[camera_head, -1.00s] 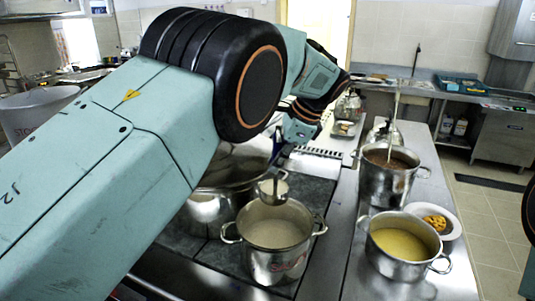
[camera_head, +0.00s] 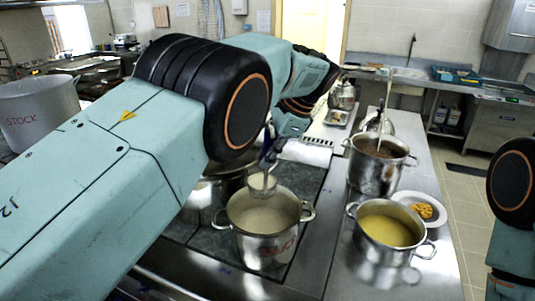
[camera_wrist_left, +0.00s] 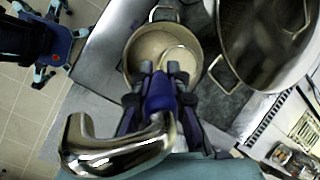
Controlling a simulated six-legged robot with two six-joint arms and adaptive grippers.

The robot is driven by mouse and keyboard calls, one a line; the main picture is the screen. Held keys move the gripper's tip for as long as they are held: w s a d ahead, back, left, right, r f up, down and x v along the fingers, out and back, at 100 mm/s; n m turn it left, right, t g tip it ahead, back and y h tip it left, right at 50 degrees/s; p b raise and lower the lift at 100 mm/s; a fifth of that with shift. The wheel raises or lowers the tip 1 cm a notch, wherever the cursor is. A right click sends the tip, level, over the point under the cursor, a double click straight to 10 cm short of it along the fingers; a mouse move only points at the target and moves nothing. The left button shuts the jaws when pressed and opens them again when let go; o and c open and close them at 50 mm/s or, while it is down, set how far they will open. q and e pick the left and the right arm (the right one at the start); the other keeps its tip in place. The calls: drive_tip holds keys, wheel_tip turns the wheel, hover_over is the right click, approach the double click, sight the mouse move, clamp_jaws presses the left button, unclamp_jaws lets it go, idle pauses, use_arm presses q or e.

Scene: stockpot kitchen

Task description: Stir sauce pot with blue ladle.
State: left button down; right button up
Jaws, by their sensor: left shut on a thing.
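The pot of pale sauce (camera_head: 268,243) stands on the dark cooktop in the middle of the head view, with red lettering on its side. It also shows in the left wrist view (camera_wrist_left: 131,72). My left gripper (camera_head: 268,158) is above its far side, shut on the blue handle of the ladle (camera_wrist_left: 160,92). The ladle's metal bowl (camera_head: 262,183) hangs at the pot's far rim in the head view and overlaps the opening in the wrist view. I cannot tell whether it touches the sauce. My right gripper is out of view.
A large pot (camera_head: 203,200) stands close behind, partly hidden by my left arm. A pot of yellow soup (camera_head: 385,255), a brown-filled pot (camera_head: 375,172) and a plate of food (camera_head: 438,220) stand on the right counter. A STOCK pot (camera_head: 40,112) is far left.

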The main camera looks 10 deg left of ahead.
use_arm(q)
drive_tip(key=shift+d+f, duration=0.2)
drive_tip(key=shift+d, duration=0.05)
drive_tip(key=s+a+f+n+t+h+b, duration=0.1)
drive_tip(key=s+a+f+t+h+b, duration=0.2)
drive_tip(key=a+f+h+b, duration=0.3)
drive_tip(key=s+a+f+n+t+h+b, duration=0.1)
drive_tip(key=s+a+f+t+h+b, duration=0.25)
drive_tip(key=a+h+b, duration=0.45)
wheel_tip(320, 180, down, 10)
drive_tip(key=a+n+t+h+b, duration=0.1)
drive_tip(key=t+h+b, duration=0.2)
drive_tip(key=b, duration=3)
drive_tip(key=h, duration=0.2)
drive_tip(key=shift+s+a+r+h, duration=0.2)
drive_tip(key=shift+a+r+h, duration=0.05)
drive_tip(key=shift+a+h, duration=0.1)
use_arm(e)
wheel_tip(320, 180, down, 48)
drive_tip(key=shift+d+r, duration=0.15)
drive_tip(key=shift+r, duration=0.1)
